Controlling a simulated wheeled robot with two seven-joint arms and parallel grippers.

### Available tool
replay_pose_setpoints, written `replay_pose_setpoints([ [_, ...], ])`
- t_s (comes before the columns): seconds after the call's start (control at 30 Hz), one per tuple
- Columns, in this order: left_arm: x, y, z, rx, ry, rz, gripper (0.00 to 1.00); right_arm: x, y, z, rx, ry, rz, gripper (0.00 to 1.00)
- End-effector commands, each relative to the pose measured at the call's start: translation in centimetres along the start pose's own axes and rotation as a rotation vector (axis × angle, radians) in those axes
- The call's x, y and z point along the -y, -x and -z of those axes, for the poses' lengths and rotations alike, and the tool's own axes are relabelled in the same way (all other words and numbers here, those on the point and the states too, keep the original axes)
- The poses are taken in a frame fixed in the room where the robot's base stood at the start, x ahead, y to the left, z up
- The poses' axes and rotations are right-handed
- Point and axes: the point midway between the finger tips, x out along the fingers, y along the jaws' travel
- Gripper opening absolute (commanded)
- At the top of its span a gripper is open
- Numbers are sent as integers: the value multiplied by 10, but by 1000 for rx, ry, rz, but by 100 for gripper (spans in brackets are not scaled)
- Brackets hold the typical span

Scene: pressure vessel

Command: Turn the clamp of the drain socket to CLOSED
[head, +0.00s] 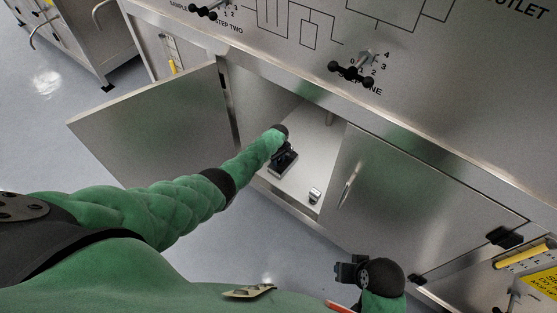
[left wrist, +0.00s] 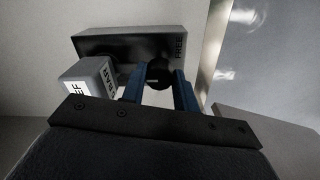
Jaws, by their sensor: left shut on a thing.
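My left gripper (head: 284,161) reaches into the open cabinet. In the left wrist view its two blue fingers (left wrist: 159,88) are shut on a black round knob (left wrist: 159,73), which appears to be the clamp's handle. Behind the knob is a grey box (left wrist: 105,44) with the word FREE at its right end. A smaller grey block (left wrist: 88,76) with partly hidden lettering is at its left. The word CLOSED does not show, and the socket itself is not clear. My right gripper (head: 347,270) is outside the cabinet at the lower right; its finger opening cannot be made out.
The left cabinet door (head: 150,125) stands open; the right door (head: 410,185) is shut. A small metal fitting (head: 315,195) stands on the cabinet floor (head: 290,190). A panel with black handles (head: 350,74) is above. Open floor lies in front.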

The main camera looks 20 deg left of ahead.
Motion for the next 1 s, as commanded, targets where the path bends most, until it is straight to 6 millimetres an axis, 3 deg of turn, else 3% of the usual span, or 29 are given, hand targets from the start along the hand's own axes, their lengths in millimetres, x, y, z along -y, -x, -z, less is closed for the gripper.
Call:
replay_pose_setpoints([
  [0.33, 1, 0, 1, -1, 3, 0, 7, 0, 1, 0, 0, 0, 0, 36],
  [0.37, 1, 0, 1, -1, 3, 0, 32, 0, 1, 0, 0, 0, 0, 36],
  [0.47, 0, 0, 1, -1, 3, 0, 51, 0, 1, 0, -1, -1, 1, 36],
  [0.77, 0, 1, 0, -1, 2, -1, 52, 0, 2, 3, -4, -1, 1, 36],
  [1.0, 0, 22, 1, -2, 2, -3, 52, -3, 11, 1, 19, -3, -11, 36],
])
